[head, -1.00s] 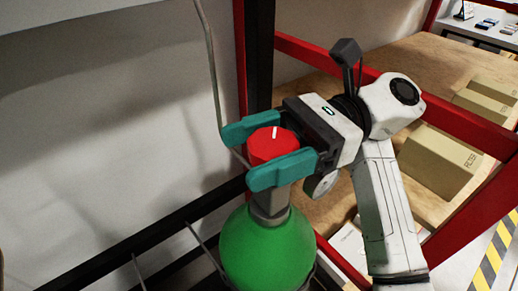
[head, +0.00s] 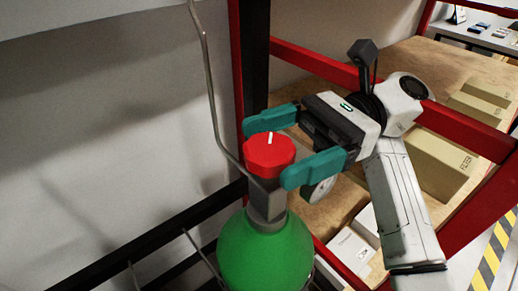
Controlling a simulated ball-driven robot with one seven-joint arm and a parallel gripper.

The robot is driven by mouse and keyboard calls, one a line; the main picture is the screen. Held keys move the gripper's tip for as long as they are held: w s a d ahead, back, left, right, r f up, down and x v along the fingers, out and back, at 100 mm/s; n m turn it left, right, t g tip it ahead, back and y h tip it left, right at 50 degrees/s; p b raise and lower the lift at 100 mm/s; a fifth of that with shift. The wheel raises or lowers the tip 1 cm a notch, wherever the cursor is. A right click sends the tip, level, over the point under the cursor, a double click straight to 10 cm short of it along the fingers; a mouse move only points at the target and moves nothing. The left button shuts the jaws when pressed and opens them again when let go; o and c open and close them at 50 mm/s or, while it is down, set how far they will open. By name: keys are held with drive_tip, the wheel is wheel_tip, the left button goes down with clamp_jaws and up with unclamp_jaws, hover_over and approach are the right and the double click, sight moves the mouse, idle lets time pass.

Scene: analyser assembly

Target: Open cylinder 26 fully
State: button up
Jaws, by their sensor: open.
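The green cylinder (head: 265,252) stands upright at the lower middle of the head view. Its red valve knob (head: 268,153) sits on top of a grey neck, with a white mark on its upper face. I cannot read a number on the cylinder. My gripper (head: 292,146) is open, with teal fingers spread apart. It is at knob height, just to the right of the knob. The knob is no longer fully between the fingertips. A round gauge (head: 318,192) shows partly below my gripper.
A grey pipe (head: 212,95) runs down behind the cylinder's left side. Red and black rack bars (head: 330,70) surround the area. Cardboard boxes (head: 440,165) lie on the wooden shelf at right. White boxes (head: 352,250) sit lower down. A pale wall is at left.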

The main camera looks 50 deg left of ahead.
sight(291, 142)
drive_tip(key=shift+b+v, duration=0.4)
drive_tip(key=shift+v, duration=1.55)
drive_tip(key=shift+r, duration=0.1)
wheel_tip(291, 142, up, 9)
drive_tip(key=p, duration=0.9)
